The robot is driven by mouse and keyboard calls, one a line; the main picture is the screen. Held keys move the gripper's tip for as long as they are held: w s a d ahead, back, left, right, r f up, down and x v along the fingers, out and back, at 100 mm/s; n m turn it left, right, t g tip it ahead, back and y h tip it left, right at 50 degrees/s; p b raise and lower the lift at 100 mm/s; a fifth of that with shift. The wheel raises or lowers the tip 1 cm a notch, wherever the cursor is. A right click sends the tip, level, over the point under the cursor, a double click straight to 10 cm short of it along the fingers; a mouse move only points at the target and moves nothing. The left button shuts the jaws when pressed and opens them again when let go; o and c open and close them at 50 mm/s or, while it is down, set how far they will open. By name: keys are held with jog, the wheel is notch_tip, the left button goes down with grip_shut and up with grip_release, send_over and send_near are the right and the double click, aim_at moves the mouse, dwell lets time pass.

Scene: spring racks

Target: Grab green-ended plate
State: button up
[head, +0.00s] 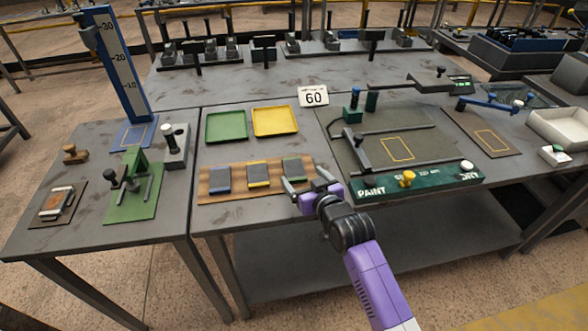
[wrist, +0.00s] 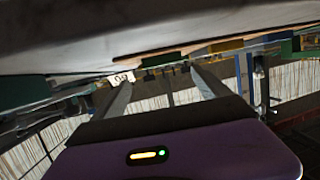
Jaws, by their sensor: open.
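The green-ended plate (head: 293,167) is a dark flat piece at the right of a wooden board (head: 240,190) in the head view. A yellow-ended plate (head: 258,174) and a blue-ended plate (head: 219,179) lie to its left on the same board. My gripper (head: 304,179) is open, its fingers spread at the near right end of the board, by the near end of the green-ended plate. Contact with the plate cannot be told. In the wrist view, the two fingers (wrist: 160,88) are apart with no plate seen held between them.
A green tray (head: 226,125) and a yellow tray (head: 275,121) stand behind the board. A "60" sign (head: 313,96) stands behind to the right. A paint station (head: 420,181) with an upright yellow knob is close on the right. A green fixture (head: 133,188) stands on the left table.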

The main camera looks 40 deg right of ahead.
aim_at(292, 167)
jog(key=shift+f+p+x, duration=0.15)
jog(key=shift+p+x, duration=0.05)
jog(key=shift+x, duration=1.15)
jog(key=shift+f+p+x, duration=0.1)
jog(key=shift+p+x, duration=0.1)
jog(key=shift+x, duration=1.2)
jog(key=shift+s+a, duration=0.1)
grip_shut()
jog(key=shift+r, duration=0.15)
